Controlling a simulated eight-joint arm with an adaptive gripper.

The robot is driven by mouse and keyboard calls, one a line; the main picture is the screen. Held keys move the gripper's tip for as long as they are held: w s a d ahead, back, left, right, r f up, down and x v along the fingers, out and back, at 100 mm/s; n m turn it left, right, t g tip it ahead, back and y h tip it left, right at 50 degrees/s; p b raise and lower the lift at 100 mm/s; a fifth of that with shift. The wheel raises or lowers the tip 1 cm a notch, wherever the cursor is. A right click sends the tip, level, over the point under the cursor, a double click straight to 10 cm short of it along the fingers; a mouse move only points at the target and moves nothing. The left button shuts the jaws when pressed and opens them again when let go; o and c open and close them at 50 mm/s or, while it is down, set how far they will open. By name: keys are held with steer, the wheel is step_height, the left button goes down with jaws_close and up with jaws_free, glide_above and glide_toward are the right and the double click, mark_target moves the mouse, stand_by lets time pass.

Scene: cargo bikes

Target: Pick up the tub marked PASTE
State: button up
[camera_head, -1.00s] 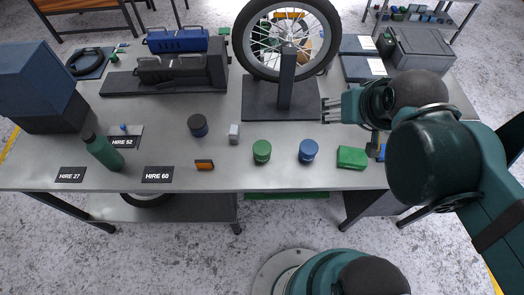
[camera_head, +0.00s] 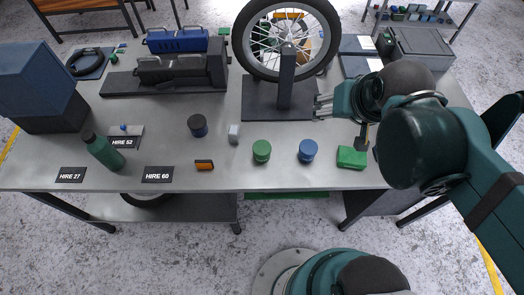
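My gripper (camera_head: 318,107) is at the right of the bench, pointing left, above and behind the blue tub and in front of the wheel stand. It touches no tub. Its fingers look apart with nothing between them.
A wheel on a stand (camera_head: 285,85) stands behind the tubs. A green box (camera_head: 351,157) is right of the blue tub. The front centre is clear.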

steer(key=w+a+f+m+g+p, duration=0.2)
steer(key=w+a+f+m+g, duration=0.2)
steer(key=a+f+m, duration=0.45)
steer(key=m+g+p, duration=0.1)
steer(key=m+g, duration=0.1)
steer(key=m, duration=0.2)
glide_above(262, 147)
steer(key=shift+n, duration=0.25)
steer(key=f, duration=0.6)
steer(key=shift+w+d+f, duration=0.1)
steer(key=shift+d+f, duration=0.1)
steer(key=shift+d, duration=0.1)
steer(key=shift+s+a+f+g, duration=0.2)
steer(key=shift+a+f+g, duration=0.1)
steer(key=shift+a+f, duration=0.25)
steer(key=shift+d+f, duration=0.1)
steer(key=shift+f, duration=1.25)
steer(key=shift+w+d+f+b, duration=0.1)
steer(key=shift+f+b, duration=0.25)
steer(key=shift+f, duration=0.95)
steer(key=shift+d+f+b, duration=0.1)
steer(key=shift+f+b, duration=0.25)
steer(key=shift+f, duration=0.95)
